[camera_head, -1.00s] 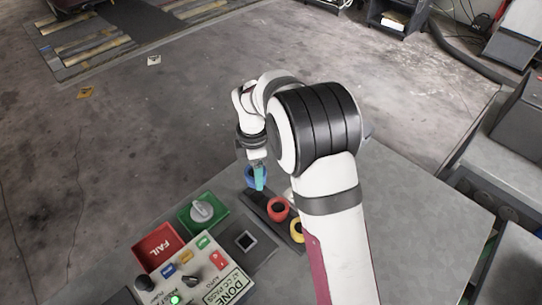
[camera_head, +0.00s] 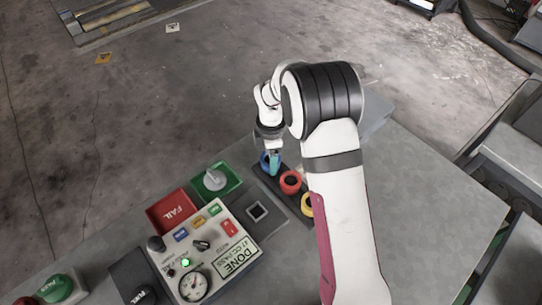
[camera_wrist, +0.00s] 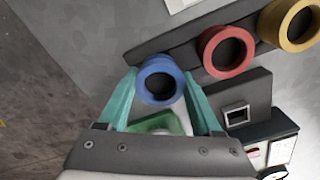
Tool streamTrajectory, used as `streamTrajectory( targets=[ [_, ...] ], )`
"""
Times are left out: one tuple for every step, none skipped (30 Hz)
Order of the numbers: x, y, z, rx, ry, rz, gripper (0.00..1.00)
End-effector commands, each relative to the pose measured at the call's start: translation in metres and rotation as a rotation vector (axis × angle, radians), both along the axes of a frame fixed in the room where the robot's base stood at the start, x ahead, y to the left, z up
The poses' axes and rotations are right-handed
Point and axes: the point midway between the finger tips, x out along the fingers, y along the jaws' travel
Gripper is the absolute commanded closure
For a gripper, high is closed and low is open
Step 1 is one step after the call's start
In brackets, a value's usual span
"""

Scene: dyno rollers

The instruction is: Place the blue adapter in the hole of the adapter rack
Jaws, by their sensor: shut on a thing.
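The blue adapter (camera_wrist: 147,76) is a blue ring with a dark hole, between the teal fingers of my gripper (camera_wrist: 160,95) in the wrist view. My gripper is shut on it. In the head view the gripper (camera_head: 273,162) points down at the far end of the dark adapter rack (camera_head: 264,181), with a little of the blue adapter (camera_head: 264,160) showing. The rack also shows behind the adapter in the wrist view (camera_wrist: 185,55). The rack's hole under the adapter is hidden, so I cannot tell whether the adapter is seated or just above it.
A red adapter (camera_head: 291,182) and a yellow adapter (camera_head: 307,204) sit on the rack beside the blue one. A green tray (camera_head: 228,173) with a grey part, a red FAIL tray (camera_head: 172,212) and a control panel (camera_head: 207,250) stand to the left. Bare table lies right of my arm.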

Motion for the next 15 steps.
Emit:
streamTrajectory(
  targets=[
    [0.0000,0.0000,-0.0007,0.000,0.000,0.000,0.91],
    [0.0000,0.0000,-0.0013,0.000,0.000,0.000,0.91],
    [0.0000,0.0000,-0.0020,0.000,0.000,0.000,0.91],
    [0.0000,0.0000,-0.0026,0.000,0.000,0.000,0.91],
    [0.0001,0.0000,-0.0033,0.000,0.000,0.000,0.91],
    [0.0001,0.0000,-0.0040,0.000,0.000,0.000,0.91],
    [0.0002,0.0000,-0.0046,0.000,0.000,0.000,0.91],
    [0.0002,0.0000,-0.0052,0.000,0.000,0.000,0.91],
    [0.0003,0.0001,-0.0059,0.000,-0.001,0.000,0.91],
    [0.0003,0.0001,-0.0065,0.000,-0.001,0.001,0.91],
    [0.0003,0.0001,-0.0071,0.000,-0.001,0.001,0.91],
    [0.0003,0.0001,-0.0078,0.000,-0.001,0.001,0.91],
    [0.0003,0.0001,-0.0084,0.000,-0.001,0.000,0.91],
    [0.0003,0.0001,-0.0090,0.000,-0.001,0.000,0.91],
    [0.0003,0.0001,-0.0098,0.000,-0.001,0.000,0.91]
  ],
)
